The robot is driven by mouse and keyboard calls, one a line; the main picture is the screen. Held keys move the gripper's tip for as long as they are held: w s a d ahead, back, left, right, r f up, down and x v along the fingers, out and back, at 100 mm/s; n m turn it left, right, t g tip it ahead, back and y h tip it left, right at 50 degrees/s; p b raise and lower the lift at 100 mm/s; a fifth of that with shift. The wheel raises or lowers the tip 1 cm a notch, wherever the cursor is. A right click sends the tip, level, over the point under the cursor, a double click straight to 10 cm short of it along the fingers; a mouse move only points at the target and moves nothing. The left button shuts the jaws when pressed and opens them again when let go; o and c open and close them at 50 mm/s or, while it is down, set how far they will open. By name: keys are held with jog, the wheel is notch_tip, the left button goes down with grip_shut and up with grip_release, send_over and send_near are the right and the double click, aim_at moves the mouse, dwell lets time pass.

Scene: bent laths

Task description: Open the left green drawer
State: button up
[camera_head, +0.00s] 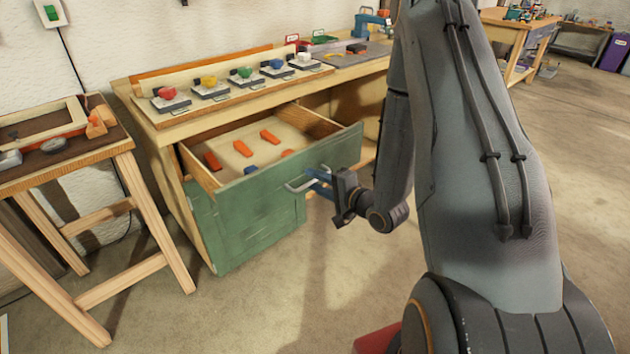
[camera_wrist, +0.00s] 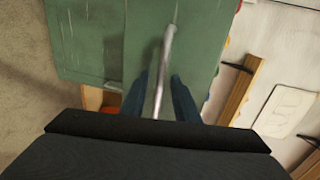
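The green drawer (camera_head: 250,215) under the workbench stands pulled well out, and its inside shows from above. Its silver bar handle (camera_head: 297,186) sticks out from the front; the handle also shows in the wrist view (camera_wrist: 169,45) against the green front (camera_wrist: 100,40). My gripper (camera_head: 318,180) is at the handle, with its blue fingers on either side of the bar. In the wrist view, the fingers (camera_wrist: 159,88) are apart, with gaps visible between them and the bar, so it looks open around the handle.
Orange pieces (camera_head: 270,136) and blue pieces lie in the drawer. The workbench top (camera_head: 190,118) carries a row of colored knobs. A wooden side table (camera_head: 75,160) stands close on the left. The floor (camera_head: 270,310) in front is clear.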

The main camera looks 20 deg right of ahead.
jog(key=v, duration=0.7)
jog(key=shift+s, duration=0.3)
jog(key=shift+d, duration=0.15)
jog(key=s+a+r+n+g+h+p, duration=0.1)
jog(key=s+a+r+n+g+h, duration=0.2)
jog(key=s+r+n+g, duration=0.3)
jog(key=s+a+r+n+g+h+p, duration=0.2)
jog(key=s+a+r+n+g, duration=0.3)
jog(key=s, duration=1)
notch_tip(320, 180, up, 2)
jog(key=n+g+h, duration=0.1)
jog(key=n+g, duration=0.1)
jog(key=g, duration=0.1)
jog(key=shift+a, duration=0.15)
